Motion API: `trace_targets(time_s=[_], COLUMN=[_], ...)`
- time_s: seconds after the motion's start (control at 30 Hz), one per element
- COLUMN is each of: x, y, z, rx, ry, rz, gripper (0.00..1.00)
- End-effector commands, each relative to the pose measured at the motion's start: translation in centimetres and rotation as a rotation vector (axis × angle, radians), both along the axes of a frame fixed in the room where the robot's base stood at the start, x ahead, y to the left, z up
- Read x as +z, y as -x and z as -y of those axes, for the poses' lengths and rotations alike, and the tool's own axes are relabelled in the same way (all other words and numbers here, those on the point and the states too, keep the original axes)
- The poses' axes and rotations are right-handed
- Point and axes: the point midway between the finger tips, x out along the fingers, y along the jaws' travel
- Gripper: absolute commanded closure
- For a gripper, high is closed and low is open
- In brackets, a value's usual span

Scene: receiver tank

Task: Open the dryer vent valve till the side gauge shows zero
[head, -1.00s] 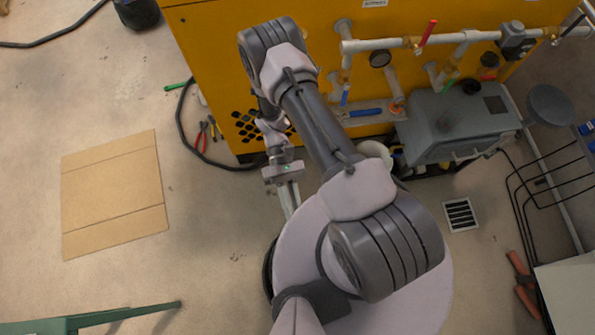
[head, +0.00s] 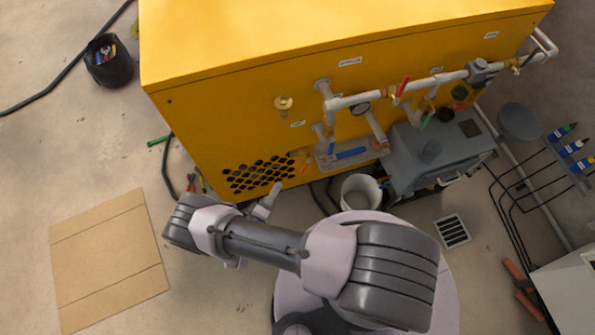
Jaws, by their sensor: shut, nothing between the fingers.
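Several valve handles show on the pipework of the yellow cabinet (head: 215,115): a red lever (head: 403,86) upright on the white pipe, a small blue lever (head: 331,149), a longer blue handle (head: 351,154) and a green one (head: 427,121). The labels are too small to read, so I cannot tell which is the dryer vent valve. A round gauge (head: 361,109) sits behind the pipes, its needle unreadable. A brass fitting (head: 284,103) is on the cabinet's front.
A pale bucket (head: 361,193) stands below the pipes, beside a grey tank (head: 430,160). A floor drain (head: 452,231) lies to the right. Cardboard (head: 108,260) lies at left, and a black tool bucket (head: 108,62) stands upper left. Open floor lies between.

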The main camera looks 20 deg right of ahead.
Motion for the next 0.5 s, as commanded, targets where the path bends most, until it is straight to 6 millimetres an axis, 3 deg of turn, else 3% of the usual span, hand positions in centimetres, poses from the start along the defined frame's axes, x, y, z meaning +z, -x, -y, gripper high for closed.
trace_targets(time_s=[0.3,0.5], x=[-1.7,-2.6], y=[-4.9,-4.9], z=[4.9,7.8], rx=[-0.007,-0.005], ry=[0.001,0.003], rz=[-0.001,-0.003], gripper=[1.00,1.00])
